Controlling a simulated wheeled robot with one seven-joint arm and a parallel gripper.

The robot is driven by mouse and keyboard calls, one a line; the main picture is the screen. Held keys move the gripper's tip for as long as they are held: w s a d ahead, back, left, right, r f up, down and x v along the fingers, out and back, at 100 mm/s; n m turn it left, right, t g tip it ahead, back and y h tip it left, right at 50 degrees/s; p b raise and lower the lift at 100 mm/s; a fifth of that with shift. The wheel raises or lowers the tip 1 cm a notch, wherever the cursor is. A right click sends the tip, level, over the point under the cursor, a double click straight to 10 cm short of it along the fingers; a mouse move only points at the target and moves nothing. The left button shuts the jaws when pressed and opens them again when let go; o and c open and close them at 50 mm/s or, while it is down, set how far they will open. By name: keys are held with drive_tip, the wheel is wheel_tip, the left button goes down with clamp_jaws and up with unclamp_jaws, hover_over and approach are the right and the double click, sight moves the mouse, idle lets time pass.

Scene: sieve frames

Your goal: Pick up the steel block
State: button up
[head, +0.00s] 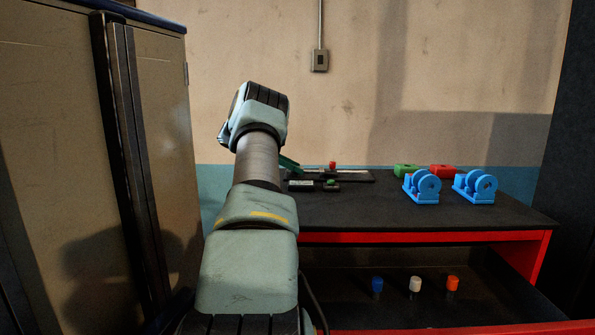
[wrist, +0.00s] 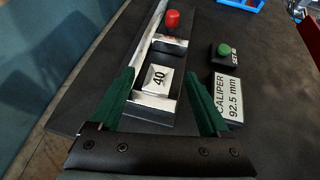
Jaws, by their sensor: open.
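The steel block (wrist: 159,78), with a white label reading 40, lies on a dark caliper bed between bright metal pieces in the wrist view. My gripper (wrist: 160,75) is open, its two green fingers standing to the left and right of the block. I cannot tell how far above the block the fingertips are. In the head view one green finger (head: 289,163) shows past my arm; the block cannot be made out there. A display (wrist: 232,98) reads CALIPER 92.5 mm.
A green button (wrist: 224,49) on a black box marked SET stands right of the caliper. Blue fixtures (head: 422,187), a green block (head: 405,170) and a red block (head: 444,171) stand further right on the bench (head: 385,215). A tall cabinet (head: 65,130) is at left.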

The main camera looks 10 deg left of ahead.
clamp_jaws()
idle(0.6)
